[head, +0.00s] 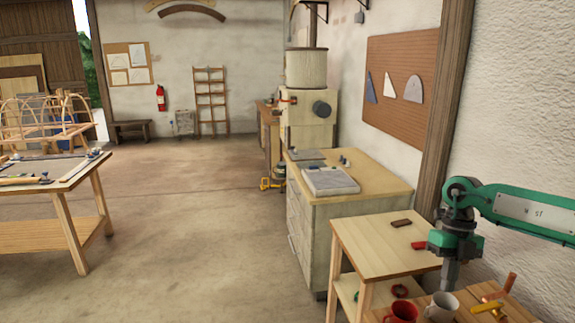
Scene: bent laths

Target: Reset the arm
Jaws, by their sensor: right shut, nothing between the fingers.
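My right gripper (450,275) is at the right of the head view, at the end of a green arm that comes in from the right edge. It points straight down, with its fingers shut and empty. Its tips are just above or behind the mugs on the small wooden table; the exact gap cannot be told. My left gripper is not in view.
A red mug (402,312) and a pale mug (441,307) stand below my right gripper, beside copper and brass pieces. A side table (375,240) holds a dark block (401,223). A cabinet (335,215) stands behind. The floor (190,235) at centre-left is clear; a workbench (60,185) stands left.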

